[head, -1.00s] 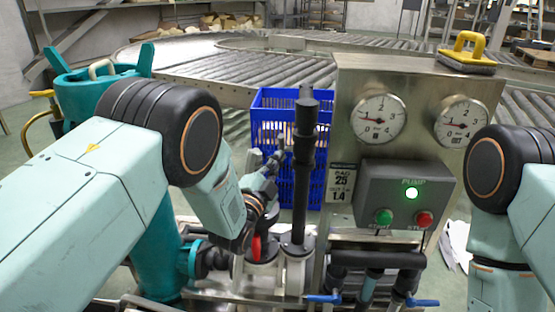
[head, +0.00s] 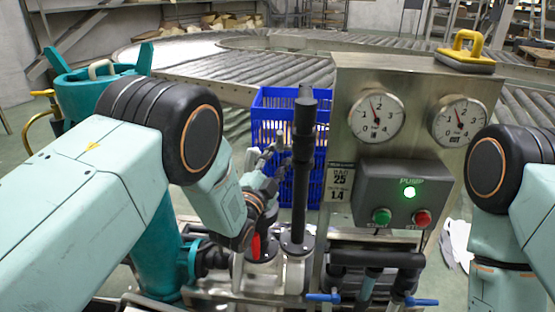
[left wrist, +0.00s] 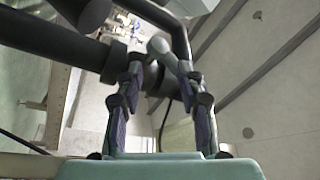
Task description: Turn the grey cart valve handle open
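A grey valve handle (left wrist: 158,47) with a rounded end shows between the fingertips of my left gripper (left wrist: 165,75) in the left wrist view. The two fingers stand apart, one on each side, with a gap between them; the right fingertip is close to the handle, and I cannot tell whether it touches. In the head view my left gripper (head: 268,160) is beside the tall black pipe (head: 304,150) on the cart, and the handle is hard to make out there. My right gripper is out of view.
The cart panel carries a left gauge (head: 376,116), a right gauge (head: 458,121) and a pump box (head: 403,198) with a lit green lamp. A red handle (head: 256,247) is low under my left wrist. A blue crate (head: 265,115) stands behind. Blue levers (head: 322,297) sit at the front.

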